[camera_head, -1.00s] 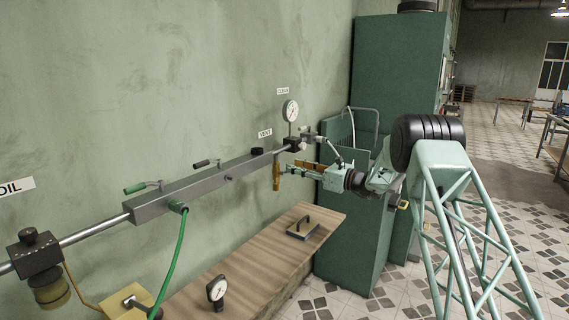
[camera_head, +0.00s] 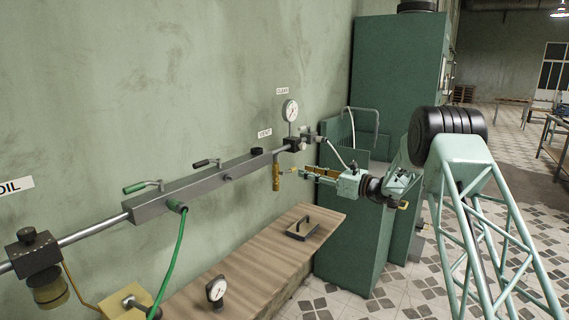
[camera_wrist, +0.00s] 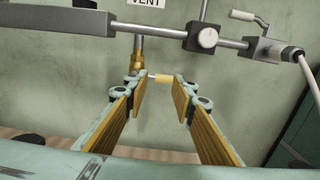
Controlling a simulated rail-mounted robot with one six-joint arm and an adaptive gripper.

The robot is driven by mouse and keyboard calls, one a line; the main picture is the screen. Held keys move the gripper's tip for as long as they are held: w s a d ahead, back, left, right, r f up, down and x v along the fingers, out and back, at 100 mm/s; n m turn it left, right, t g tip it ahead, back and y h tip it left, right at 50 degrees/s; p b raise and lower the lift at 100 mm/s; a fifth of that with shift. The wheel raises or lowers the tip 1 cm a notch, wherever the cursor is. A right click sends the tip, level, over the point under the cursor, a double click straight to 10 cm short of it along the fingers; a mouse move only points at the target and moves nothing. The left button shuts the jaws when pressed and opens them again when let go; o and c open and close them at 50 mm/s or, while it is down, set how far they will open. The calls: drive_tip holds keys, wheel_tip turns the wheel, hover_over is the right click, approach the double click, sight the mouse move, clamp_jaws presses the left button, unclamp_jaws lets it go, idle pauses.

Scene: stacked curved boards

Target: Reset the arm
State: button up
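My gripper (camera_head: 308,173) is held out in front of the wall pipe, near a hanging brass fitting (camera_head: 276,177). In the wrist view my gripper (camera_wrist: 159,86) shows two fingers with golden pads standing apart. A small yellow stub (camera_wrist: 160,78) on the brass fitting appears in the gap near the fingertips. The fingers do not appear closed on it, and the head view shows a small gap between them and the fitting. Nothing is held.
A grey manifold (camera_head: 200,186) with green and black levers runs along the wall. A round gauge (camera_head: 290,111) stands above the pipe. Below is a wooden bench (camera_head: 255,262) with a small gauge (camera_head: 216,290). Green cabinets (camera_head: 395,75) stand behind my arm.

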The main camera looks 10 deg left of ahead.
idle(0.4)
drive_tip(key=s+a+r+n+g+h, duration=0.1)
drive_tip(key=s+r+n+g, duration=0.15)
drive_tip(key=s+r, duration=0.4)
drive_tip(key=s+a+r+n+g+h, duration=0.1)
drive_tip(key=s+r+n, duration=0.3)
drive_tip(key=s, duration=0.6)
drive_tip(key=s+d+r+n+g+h, duration=0.1)
drive_tip(key=s+d+r+n+h, duration=0.15)
drive_tip(key=s, duration=0.95)
drive_tip(key=s+d+r+n+g+h, duration=0.1)
drive_tip(key=s+r+n+g+h, duration=0.15)
drive_tip(key=s, duration=0.85)
drive_tip(key=s+d+f+n+t+h, duration=0.1)
drive_tip(key=s+d+n+h, duration=0.2)
drive_tip(key=s+d, duration=0.5)
drive_tip(key=s+d+f+n+t+h, duration=0.1)
drive_tip(key=s+d+n, duration=0.4)
drive_tip(key=s, duration=1.7)
drive_tip(key=s+d+f+n+h, duration=0.2)
drive_tip(key=s+d+n+h, duration=0.2)
drive_tip(key=s+d, duration=0.7)
drive_tip(key=shift+s+f+t+h, duration=0.15)
drive_tip(key=shift+s+t+h, duration=0.3)
drive_tip(key=shift+s, duration=1.8)
drive_tip(key=shift+f+b, duration=0.8)
drive_tip(key=shift+f, duration=0.05)
